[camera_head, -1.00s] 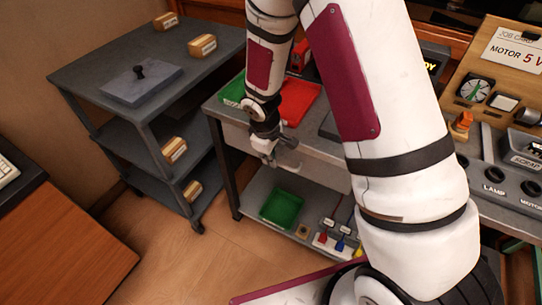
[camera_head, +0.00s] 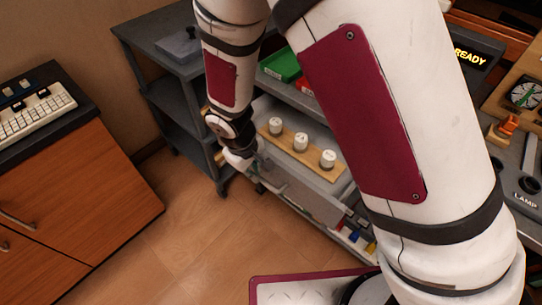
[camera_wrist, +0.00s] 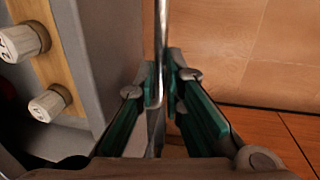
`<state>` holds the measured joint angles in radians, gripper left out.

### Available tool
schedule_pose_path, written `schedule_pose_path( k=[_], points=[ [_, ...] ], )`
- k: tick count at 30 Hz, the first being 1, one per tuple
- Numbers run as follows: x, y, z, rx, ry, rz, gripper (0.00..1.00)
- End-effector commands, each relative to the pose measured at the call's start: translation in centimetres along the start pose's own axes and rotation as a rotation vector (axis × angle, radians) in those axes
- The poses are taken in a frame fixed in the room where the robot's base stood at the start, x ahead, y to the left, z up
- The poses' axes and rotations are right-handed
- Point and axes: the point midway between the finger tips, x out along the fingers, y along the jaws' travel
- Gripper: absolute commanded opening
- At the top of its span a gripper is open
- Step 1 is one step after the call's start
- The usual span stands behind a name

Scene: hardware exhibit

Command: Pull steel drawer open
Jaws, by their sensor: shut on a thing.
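The steel drawer (camera_head: 318,199) stands pulled out from the grey bench in the head view. Inside it lies a wooden strip (camera_head: 318,163) with three white knobs or weights (camera_head: 301,142). The drawer also shows in the wrist view (camera_wrist: 105,50), at the left, with part of the strip. My gripper (camera_head: 256,170) is at the drawer's front. In the wrist view my gripper (camera_wrist: 160,95) has its green-lined fingers shut on the drawer's thin metal handle bar (camera_wrist: 161,30). In the head view the handle is mostly hidden by the gripper.
A grey shelf cart (camera_head: 150,50) stands behind, left of the bench. A wooden cabinet (camera_head: 70,210) with a keyboard (camera_head: 35,118) is at the left. A green tray (camera_head: 281,67) sits on the bench top. The wooden floor (camera_head: 200,230) before the drawer is clear.

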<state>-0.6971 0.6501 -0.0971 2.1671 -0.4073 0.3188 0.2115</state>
Motion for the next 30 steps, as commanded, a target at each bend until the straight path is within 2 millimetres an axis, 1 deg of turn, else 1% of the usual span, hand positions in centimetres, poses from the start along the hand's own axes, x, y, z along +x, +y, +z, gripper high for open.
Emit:
schedule_pose_path(
  k=[1, 3, 9, 15, 24, 25, 26, 30],
  points=[
    [-0.2, -1.0, 0.0, -0.005, 0.001, 0.000, 0.00],
    [-0.4, -1.9, 0.0, -0.004, 0.001, 0.000, 0.00],
    [-0.7, -3.7, 0.0, -0.002, 0.000, 0.000, 0.00],
    [-0.8, -4.2, 0.0, 0.001, -0.001, 0.000, 0.00],
    [-0.8, -4.2, 0.0, 0.001, -0.001, 0.000, 0.00],
    [-0.8, -4.2, 0.0, 0.001, -0.001, 0.000, 0.16],
    [-0.8, -4.2, 0.0, 0.001, -0.001, 0.000, 0.18],
    [-0.8, -4.2, 0.0, 0.001, -0.001, 0.000, 0.18]
  ],
)
